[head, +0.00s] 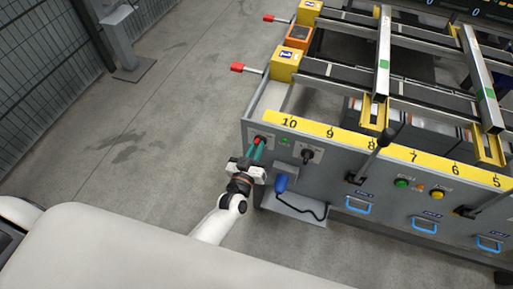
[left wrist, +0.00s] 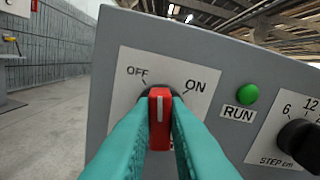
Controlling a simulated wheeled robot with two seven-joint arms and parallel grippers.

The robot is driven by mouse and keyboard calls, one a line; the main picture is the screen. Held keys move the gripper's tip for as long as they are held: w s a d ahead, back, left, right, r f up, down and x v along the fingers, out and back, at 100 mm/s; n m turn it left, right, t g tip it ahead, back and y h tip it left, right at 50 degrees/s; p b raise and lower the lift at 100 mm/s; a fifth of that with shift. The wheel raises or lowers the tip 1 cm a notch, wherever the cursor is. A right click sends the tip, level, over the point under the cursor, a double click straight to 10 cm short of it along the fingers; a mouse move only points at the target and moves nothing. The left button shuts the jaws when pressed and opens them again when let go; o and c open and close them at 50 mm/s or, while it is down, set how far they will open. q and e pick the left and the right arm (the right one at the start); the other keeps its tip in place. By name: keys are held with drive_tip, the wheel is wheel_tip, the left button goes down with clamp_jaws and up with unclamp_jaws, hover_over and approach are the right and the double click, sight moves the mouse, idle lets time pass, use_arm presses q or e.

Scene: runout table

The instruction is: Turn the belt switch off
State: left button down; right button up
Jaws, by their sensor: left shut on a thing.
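The belt switch is a red knob (left wrist: 160,128) with a white line, on a white plate (left wrist: 128,62) marked OFF at upper left and ON at upper right. Its white line points about straight up, between the two marks. My left gripper (left wrist: 160,104) has its teal fingers on both sides of the knob and is shut on it. In the head view my left gripper (head: 259,148) reaches the left end of the grey front panel (head: 338,178), and its fingers partly hide the switch. My right gripper is not in view.
A green RUN lamp (left wrist: 248,94) and a black STEP dial (left wrist: 300,143) sit right of the switch. Levers and blue handles continue rightward. Open floor lies left.

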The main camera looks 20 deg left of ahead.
use_arm(q)
drive_tip(key=n, duration=0.6)
drive_tip(key=shift+a+f+b, duration=0.1)
drive_tip(key=shift+b, duration=0.25)
idle(0.4)
drive_tip(key=c, duration=1.4)
unclamp_jaws()
drive_tip(key=shift+c, duration=0.2)
drive_tip(key=s, duration=1.2)
drive_tip(key=shift+a, duration=0.2)
